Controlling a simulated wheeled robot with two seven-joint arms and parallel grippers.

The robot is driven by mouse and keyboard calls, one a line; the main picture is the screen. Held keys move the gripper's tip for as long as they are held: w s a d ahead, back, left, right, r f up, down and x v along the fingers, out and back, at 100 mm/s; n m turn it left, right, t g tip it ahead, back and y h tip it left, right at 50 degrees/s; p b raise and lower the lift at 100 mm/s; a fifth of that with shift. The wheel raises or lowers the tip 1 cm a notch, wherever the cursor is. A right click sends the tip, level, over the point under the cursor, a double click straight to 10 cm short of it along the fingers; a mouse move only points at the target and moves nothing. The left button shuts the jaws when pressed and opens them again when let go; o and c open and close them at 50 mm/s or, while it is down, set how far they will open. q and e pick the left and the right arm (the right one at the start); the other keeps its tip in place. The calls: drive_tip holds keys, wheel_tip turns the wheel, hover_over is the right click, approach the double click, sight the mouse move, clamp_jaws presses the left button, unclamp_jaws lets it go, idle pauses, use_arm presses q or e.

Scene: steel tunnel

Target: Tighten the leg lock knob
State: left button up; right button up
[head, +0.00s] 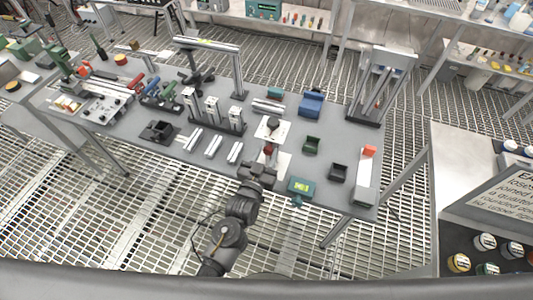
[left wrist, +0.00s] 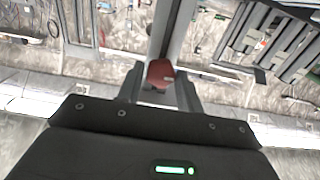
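A dark red knob (head: 268,148) stands near the front edge of the grey workbench (head: 225,165), just beyond my left gripper (head: 264,163). In the left wrist view the red knob (left wrist: 160,73) sits between the two dark fingertips of my left gripper (left wrist: 160,82). It fills nearly all the space between them, and the fingers look closed on its sides. A grey upright bar (left wrist: 172,30) runs behind the knob. The lower part of the knob is hidden by the gripper body. My right gripper is in neither view.
A black knob (head: 272,123) on a white plate stands behind the red knob. A green box (head: 301,187) lies to its right at the bench edge, with dark green and black bins beyond. Metal bars (head: 213,145) lie to its left. Open grating floor lies in front.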

use_arm(q)
drive_tip(key=c, duration=0.5)
drive_tip(key=shift+c, duration=0.2)
